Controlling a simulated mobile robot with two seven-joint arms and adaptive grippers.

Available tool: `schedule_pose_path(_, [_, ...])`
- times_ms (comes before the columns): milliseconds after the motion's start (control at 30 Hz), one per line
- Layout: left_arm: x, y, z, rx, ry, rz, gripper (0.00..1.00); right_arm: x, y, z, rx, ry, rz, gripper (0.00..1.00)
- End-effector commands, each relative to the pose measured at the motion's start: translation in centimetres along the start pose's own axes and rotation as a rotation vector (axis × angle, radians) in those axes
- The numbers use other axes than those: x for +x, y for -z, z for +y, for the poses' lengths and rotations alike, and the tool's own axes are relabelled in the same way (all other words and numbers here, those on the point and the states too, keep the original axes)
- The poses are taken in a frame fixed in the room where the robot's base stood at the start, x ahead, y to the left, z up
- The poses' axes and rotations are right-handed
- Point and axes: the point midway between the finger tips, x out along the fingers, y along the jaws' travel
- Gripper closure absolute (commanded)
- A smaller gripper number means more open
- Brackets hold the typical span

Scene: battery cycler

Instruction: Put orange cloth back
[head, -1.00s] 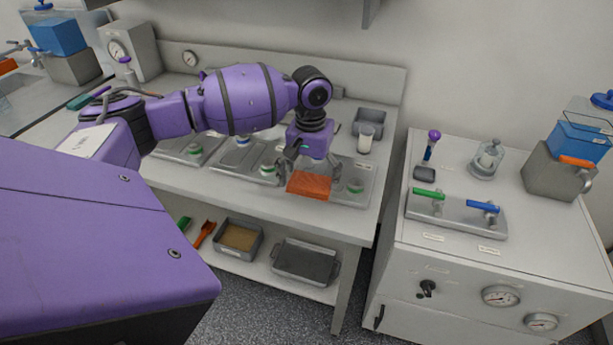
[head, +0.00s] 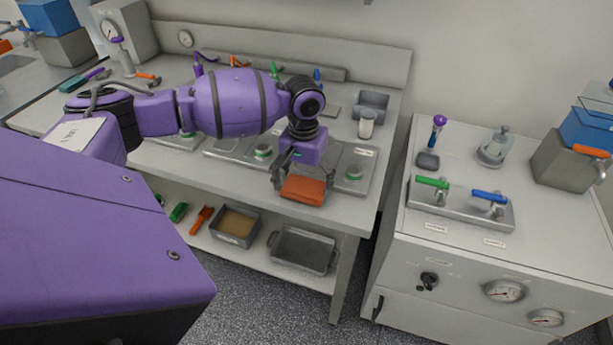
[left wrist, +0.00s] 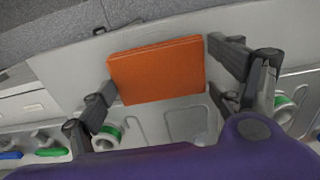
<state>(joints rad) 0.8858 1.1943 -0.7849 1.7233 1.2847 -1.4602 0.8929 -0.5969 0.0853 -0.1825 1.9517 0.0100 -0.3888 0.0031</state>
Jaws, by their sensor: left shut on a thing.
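The orange cloth (head: 303,190) is a flat, folded rectangle. It is held by my left gripper (head: 299,180) near the front edge of the workbench, in front of the metal plates. In the left wrist view the cloth (left wrist: 157,71) lies between the two dark fingers of the left gripper (left wrist: 165,80), which are shut on it. Whether the cloth touches the bench is hard to tell. My right gripper is in neither view.
Metal plates with green-ringed fittings (head: 354,172) lie behind the cloth. A grey bin (head: 371,105) and a white-filled jar (head: 366,124) stand at the back right. The lower shelf holds a grey tray (head: 303,250) and a box (head: 236,225). A separate cabinet (head: 400,262) stands to the right.

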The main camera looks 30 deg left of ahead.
Motion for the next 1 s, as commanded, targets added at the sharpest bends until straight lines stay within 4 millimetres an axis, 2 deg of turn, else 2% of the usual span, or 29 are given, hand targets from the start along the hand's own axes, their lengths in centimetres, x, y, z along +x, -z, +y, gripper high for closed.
schedule_pose_path(100, [-0.2,0.1,0.0,0.000,-0.001,0.003,0.43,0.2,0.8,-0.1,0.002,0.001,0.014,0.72])
schedule_pose_path(267, [-0.2,0.1,0.0,0.000,-0.001,0.003,0.43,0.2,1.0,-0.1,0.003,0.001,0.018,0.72])
schedule_pose_path(1000, [1.2,0.0,0.0,0.000,0.000,0.002,0.43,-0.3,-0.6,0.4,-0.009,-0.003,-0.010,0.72])
